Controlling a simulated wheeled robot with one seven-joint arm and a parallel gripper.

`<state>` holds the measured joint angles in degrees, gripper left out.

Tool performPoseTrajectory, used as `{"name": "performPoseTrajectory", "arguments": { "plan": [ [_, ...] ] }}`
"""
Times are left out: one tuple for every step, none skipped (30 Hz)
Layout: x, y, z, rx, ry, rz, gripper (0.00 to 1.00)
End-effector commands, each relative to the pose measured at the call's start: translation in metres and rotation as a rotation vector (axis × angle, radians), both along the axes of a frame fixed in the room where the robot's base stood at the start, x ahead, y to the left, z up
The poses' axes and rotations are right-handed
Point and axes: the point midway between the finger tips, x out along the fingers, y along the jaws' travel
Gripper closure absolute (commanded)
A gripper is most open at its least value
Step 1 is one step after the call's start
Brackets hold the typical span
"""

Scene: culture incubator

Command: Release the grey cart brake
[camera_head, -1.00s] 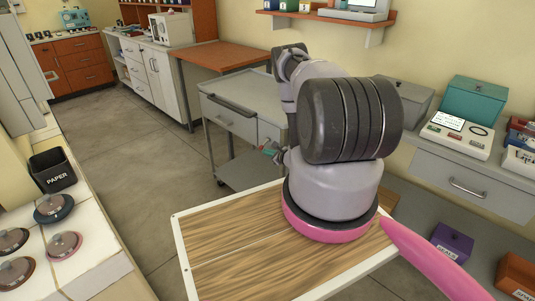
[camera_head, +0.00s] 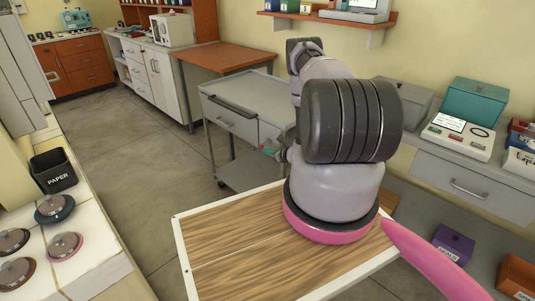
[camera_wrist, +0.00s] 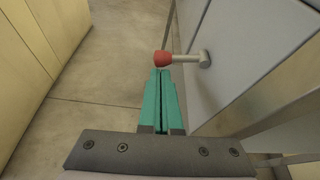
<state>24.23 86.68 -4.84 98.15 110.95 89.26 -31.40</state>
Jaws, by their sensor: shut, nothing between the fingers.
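The grey cart (camera_head: 238,95) stands in the middle of the head view, partly hidden behind my arm. In the wrist view a short pale lever with a red knob (camera_wrist: 163,59) sticks out from the cart's grey side panel (camera_wrist: 235,60). I take it for the brake. My gripper (camera_wrist: 160,73) has teal fingers that are shut and empty. Their tips are right at the red knob; I cannot tell whether they touch it. In the head view only a little of the teal gripper (camera_head: 269,149) shows beside the cart, and the brake lever is not clear there.
A wood-topped surface with a white rim (camera_head: 215,235) lies in front of my arm. A white counter (camera_head: 95,255) with round lidded items and a black PAPER bin (camera_head: 53,171) is at left. A drawer bench (camera_head: 470,185) is at right. Open floor (camera_head: 130,150) lies left of the cart.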

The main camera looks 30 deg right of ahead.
Motion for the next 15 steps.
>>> {"name": "performPoseTrajectory", "arguments": {
  "plan": [
    [0.0,-0.001,0.003,0.037,0.011,-0.003,1.0],
    [0.0,-0.001,0.005,0.063,0.021,-0.003,1.0],
    [0.0,0.0,0.007,0.098,0.033,-0.003,1.0],
    [0.0,0.0,0.008,0.124,0.042,-0.002,1.0],
    [0.0,0.0,0.01,0.149,0.051,-0.002,1.0],
    [0.0,0.0,0.012,0.182,0.064,-0.002,1.0],
    [0.0,0.0,0.013,0.207,0.073,-0.002,1.0],
    [0.0,0.0,0.014,0.231,0.081,-0.002,1.0],
    [0.0,0.001,0.016,0.264,0.093,-0.001,1.0],
    [0.0,0.001,0.017,0.286,0.101,-0.002,1.0],
    [0.0,0.001,0.018,0.306,0.108,-0.001,1.0],
    [0.0,0.001,0.02,0.334,0.119,-0.001,1.0],
    [0.0,0.001,0.021,0.353,0.126,-0.001,1.0],
    [0.0,0.001,0.022,0.371,0.134,0.0,1.0],
    [0.0,0.001,0.023,0.395,0.142,-0.002,1.0]
  ]
}}
